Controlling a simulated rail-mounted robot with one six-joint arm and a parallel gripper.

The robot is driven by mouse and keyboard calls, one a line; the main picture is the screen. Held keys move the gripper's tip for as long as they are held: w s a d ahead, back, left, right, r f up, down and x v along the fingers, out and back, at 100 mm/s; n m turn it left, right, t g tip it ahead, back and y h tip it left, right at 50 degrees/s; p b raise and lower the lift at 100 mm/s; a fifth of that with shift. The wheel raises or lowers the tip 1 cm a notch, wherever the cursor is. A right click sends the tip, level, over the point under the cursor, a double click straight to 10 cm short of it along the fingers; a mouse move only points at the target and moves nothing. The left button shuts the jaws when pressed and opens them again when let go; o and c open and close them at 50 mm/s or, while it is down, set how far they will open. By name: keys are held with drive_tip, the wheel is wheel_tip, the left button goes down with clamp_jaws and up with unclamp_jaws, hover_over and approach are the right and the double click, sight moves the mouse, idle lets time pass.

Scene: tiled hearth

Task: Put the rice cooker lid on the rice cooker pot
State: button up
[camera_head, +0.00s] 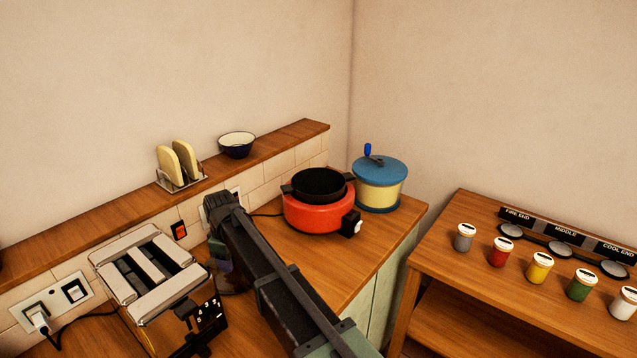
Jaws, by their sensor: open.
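The rice cooker pot (317,211) is red with a black inner pot and two dark side handles. It stands on the wooden counter, and its top is open with no lid on it. My arm reaches in from the bottom and bends down left of the pot. My gripper (222,262) is open low over the counter, mostly hidden behind my own arm. A dark, partly see-through shape under it may be the rice cooker lid, but too little shows to be sure.
A toaster (150,275) stands close left of my gripper. A cream canister with a blue lid (380,168) is right behind the pot. The shelf holds a toast rack (178,165) and a bowl (237,145). Several jars stand on the right table (465,285). Counter before the pot is clear.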

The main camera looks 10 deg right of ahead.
drive_tip(key=c, duration=0.9)
wheel_tip(320, 180, up, 7)
drive_tip(key=p, duration=0.7)
